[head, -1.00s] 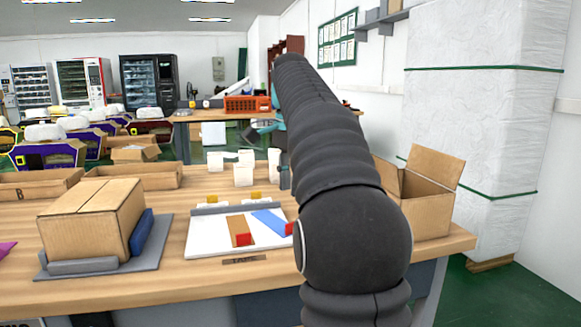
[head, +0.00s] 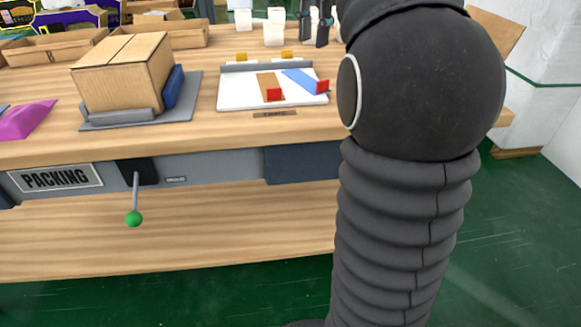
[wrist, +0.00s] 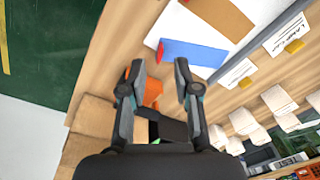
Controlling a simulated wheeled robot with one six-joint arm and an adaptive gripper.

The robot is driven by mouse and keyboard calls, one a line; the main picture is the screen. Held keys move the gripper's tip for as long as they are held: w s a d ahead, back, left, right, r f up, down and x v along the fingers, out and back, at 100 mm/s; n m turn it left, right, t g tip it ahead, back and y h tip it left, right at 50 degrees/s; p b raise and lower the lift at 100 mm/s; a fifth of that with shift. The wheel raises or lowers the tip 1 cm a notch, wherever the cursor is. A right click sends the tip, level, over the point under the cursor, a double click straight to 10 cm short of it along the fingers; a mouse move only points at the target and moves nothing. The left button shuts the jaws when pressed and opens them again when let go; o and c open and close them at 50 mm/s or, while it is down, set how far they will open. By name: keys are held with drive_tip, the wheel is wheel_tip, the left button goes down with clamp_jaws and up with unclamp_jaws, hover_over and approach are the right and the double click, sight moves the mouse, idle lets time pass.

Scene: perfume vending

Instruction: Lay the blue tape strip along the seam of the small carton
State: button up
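The small closed carton (head: 122,75) sits at the left of the bench in a grey holder (head: 150,118) with a blue block at its right side. The seam runs along its top. The blue tape strip (head: 298,79) lies slanted on a white board (head: 240,98), with a red tab at its near right end. In the wrist view the blue strip (wrist: 195,53) lies beyond my fingertips, and its red tab points towards them. My gripper (wrist: 159,68) is open, with no strip between its fingers. In the head view its dark fingers (head: 314,28) show behind the board, partly hidden by my arm.
A brown strip (head: 266,85) with a red tab lies left of the blue one. White containers (head: 273,25) stand behind the board. An open carton (head: 497,28) is at the right, mostly hidden by my arm. A magenta item (head: 25,120) lies at far left.

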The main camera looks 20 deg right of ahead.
drive_tip(key=s+a+f+n+t, duration=0.2)
drive_tip(key=s+a+f+n, duration=0.5)
drive_tip(key=s+f, duration=0.3)
drive_tip(key=s+a+f+n+t, duration=0.2)
drive_tip(key=s+a+f+n, duration=0.4)
drive_tip(key=s+f, duration=0.4)
wheel_tip(320, 180, down, 4)
drive_tip(key=shift+a+r+n+t, duration=0.1)
drive_tip(key=shift+a+n+t, duration=0.2)
drive_tip(key=shift+a+n, duration=0.1)
drive_tip(key=shift+s, duration=0.1)
drive_tip(key=shift+o, duration=0.5)
